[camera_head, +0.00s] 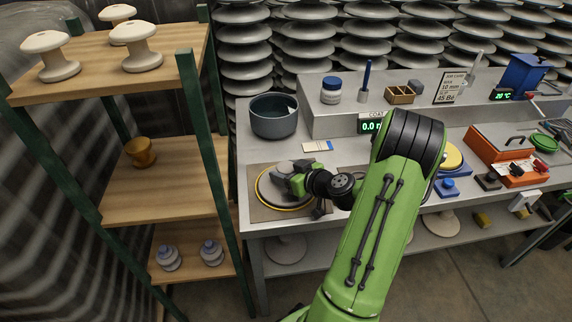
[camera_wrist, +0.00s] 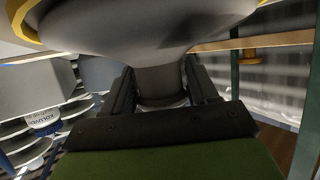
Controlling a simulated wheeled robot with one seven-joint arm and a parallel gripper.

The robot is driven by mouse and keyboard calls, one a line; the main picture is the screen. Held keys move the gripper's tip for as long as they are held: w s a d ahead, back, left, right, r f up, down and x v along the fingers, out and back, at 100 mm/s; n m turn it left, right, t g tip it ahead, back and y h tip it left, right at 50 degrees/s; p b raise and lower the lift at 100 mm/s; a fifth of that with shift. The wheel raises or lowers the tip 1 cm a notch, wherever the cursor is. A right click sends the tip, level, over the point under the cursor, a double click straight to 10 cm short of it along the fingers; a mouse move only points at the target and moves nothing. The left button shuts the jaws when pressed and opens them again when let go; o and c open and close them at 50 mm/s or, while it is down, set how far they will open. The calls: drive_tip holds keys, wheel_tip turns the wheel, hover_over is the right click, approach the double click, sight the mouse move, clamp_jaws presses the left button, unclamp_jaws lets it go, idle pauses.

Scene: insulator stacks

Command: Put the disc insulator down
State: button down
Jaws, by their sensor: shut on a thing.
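The disc insulator (camera_head: 268,186) is grey, with a yellow ring showing around it, at the left front of the bench. It is over a brown square mat (camera_head: 257,211); I cannot tell whether it touches it. My gripper (camera_head: 298,182) reaches it from the right and hides part of its top. In the wrist view the wide grey disc (camera_wrist: 150,28) fills the top of the picture. My gripper (camera_wrist: 163,92) has its two dark fingers on either side of the insulator's narrow neck and is shut on it.
A dark round pot (camera_head: 273,117) stands behind the mat, with a small card (camera_head: 317,146) to its right. A wooden shelf rack (camera_head: 150,195) with a green frame stands close on the left. A raised grey ledge (camera_head: 318,120) runs along the back of the bench.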

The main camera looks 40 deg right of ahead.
drive_tip(key=shift+w, duration=0.1)
drive_tip(key=shift+c, duration=1.5)
unclamp_jaws()
